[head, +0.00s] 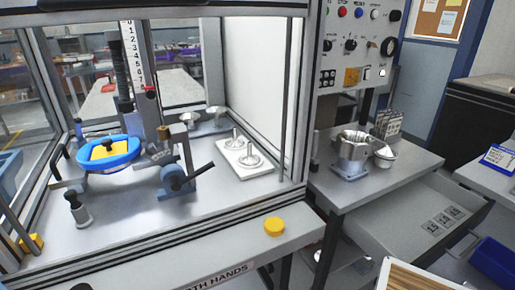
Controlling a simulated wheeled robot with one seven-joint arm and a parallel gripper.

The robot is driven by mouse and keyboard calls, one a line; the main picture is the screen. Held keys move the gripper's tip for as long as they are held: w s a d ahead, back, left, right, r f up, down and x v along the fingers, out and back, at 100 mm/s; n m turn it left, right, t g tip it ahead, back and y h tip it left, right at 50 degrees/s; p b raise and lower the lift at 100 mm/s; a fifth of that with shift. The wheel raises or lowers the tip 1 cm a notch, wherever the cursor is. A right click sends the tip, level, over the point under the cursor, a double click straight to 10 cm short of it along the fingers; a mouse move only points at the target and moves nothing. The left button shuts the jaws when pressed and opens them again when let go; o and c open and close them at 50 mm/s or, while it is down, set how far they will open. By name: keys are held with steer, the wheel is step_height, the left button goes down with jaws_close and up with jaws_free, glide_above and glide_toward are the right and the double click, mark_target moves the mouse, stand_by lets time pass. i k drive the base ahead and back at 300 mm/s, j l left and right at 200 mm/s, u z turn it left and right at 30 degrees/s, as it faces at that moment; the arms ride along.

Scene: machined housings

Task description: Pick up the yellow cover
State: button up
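A round yellow cover (274,227), like a short cap, sits on the grey front ledge (210,262) of the machine, near its right end. Another yellow piece (108,149) lies inside a blue ring (125,157) on the fixture at the left. Which of the two the task means is not marked, but the one on the ledge stands alone and fully visible. My gripper is not in this view.
The framed machine enclosure holds a clamp (177,178) and a white plate with metal parts (240,152). Right of it, a side table bears a metal housing (353,151) above an open drawer (425,212). The ledge around the yellow cover is clear.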

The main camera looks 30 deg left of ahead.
mark_target(108, 148)
steer(key=k+l+u, duration=0.15)
steer(key=u, duration=2.35)
steer(key=j+z, duration=0.15)
steer(key=z, duration=0.3)
steer(key=j+z, duration=0.1)
steer(key=z, duration=0.4)
steer(key=j+z, duration=0.2)
steer(key=j, duration=0.25)
steer(key=k+j+z, duration=0.25)
steer(key=j, duration=0.15)
steer(key=j+z, duration=0.2)
steer(key=j, duration=0.8)
steer(key=k+j, duration=0.15)
steer(key=j, duration=0.4)
